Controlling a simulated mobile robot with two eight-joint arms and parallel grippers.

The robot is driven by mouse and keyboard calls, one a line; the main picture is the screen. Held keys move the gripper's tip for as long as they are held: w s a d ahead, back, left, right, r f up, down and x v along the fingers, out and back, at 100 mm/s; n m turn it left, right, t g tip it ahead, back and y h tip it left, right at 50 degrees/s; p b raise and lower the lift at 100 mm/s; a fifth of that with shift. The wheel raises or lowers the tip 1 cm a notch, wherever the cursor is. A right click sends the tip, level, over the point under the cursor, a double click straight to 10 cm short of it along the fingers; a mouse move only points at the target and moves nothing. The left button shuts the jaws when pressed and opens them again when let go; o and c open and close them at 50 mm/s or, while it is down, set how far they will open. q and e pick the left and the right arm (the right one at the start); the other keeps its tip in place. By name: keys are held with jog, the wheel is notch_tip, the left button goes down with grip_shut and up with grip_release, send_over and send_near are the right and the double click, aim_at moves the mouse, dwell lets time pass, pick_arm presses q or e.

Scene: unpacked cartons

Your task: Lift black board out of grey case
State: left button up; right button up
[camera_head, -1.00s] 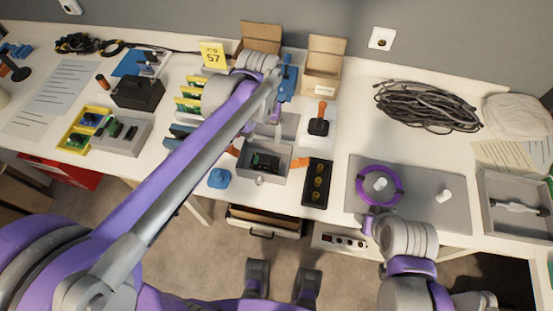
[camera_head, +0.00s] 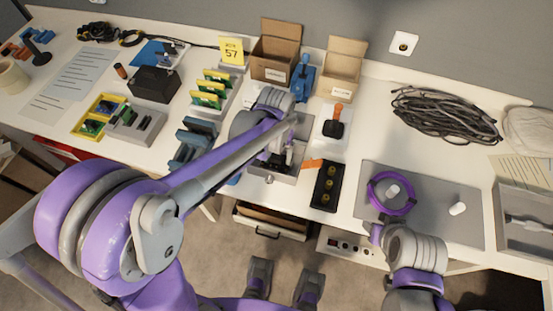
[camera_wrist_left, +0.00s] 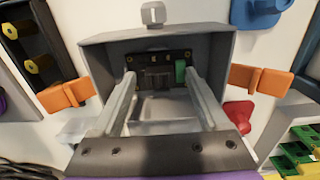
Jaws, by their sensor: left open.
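The grey case (camera_head: 293,178) stands open near the table's front edge, partly hidden by my left arm in the head view. It also shows in the left wrist view (camera_wrist_left: 95,60). The black board (camera_wrist_left: 158,60), with a green part at one end, lies inside it against the far wall in that view. My left gripper (camera_wrist_left: 160,82) is open and points down into the case, one finger toward each end of the board. I cannot tell whether the fingers touch it. My right arm (camera_head: 412,250) is at the front right; its jaws cannot be made out.
Orange tabs (camera_wrist_left: 262,80) stick out on both sides of the case. A black tray with yellow knobs (camera_head: 325,187) stands close to its right. Blue racks (camera_head: 195,142) stand to its left.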

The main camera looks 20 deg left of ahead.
aim_at(276, 157)
pick_arm(q)
jog(key=shift+c, duration=0.3)
grip_shut()
jog(key=shift+r, duration=0.1)
notch_tip(276, 157, up, 10)
jog(key=p, duration=0.1)
dwell(0.4)
